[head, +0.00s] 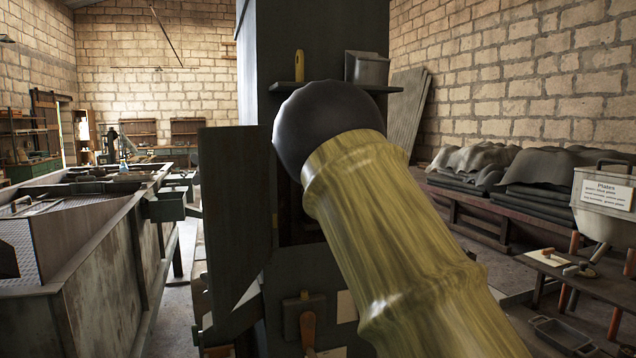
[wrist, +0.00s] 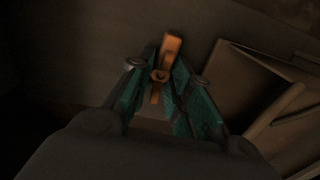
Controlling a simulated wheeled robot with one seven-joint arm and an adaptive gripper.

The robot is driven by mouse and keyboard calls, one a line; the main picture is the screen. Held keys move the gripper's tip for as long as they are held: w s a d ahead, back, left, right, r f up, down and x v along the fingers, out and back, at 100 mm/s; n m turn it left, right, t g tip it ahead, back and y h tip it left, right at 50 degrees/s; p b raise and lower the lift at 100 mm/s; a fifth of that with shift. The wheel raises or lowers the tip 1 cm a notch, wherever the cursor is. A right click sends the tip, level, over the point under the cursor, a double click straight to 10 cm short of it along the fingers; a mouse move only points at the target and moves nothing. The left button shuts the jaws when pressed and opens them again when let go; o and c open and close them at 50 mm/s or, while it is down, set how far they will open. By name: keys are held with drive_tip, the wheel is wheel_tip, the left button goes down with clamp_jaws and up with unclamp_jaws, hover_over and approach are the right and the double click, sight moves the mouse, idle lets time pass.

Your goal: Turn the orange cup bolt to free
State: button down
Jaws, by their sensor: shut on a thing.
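In the wrist view my gripper (wrist: 164,72) has its green-padded fingers shut on the orange cup bolt (wrist: 171,47). The bolt has a flat orange tab that sticks up past the fingertips and a round hub with a dark centre between them. A narrow orange part runs down between the pads. The view is dark, so the exact contact is hard to see. In the head view my gripper is hidden, and my arm covers the middle and lower right.
A dark cabinet (head: 312,40) stands behind my arm, with a dark panel (head: 237,200) at its left. An orange-handled latch (head: 307,325) is low on its front. A metal bench (head: 90,290) is at left. Pale flat pieces (wrist: 265,90) lie right in the wrist view.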

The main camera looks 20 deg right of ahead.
drive_tip(key=shift+n, duration=0.3)
drive_tip(key=c, duration=1.3)
unclamp_jaws()
drive_tip(key=shift+s, duration=0.1)
drive_tip(key=s, duration=0.7)
drive_tip(key=shift+s+d, duration=0.15)
drive_tip(key=shift+f, duration=0.15)
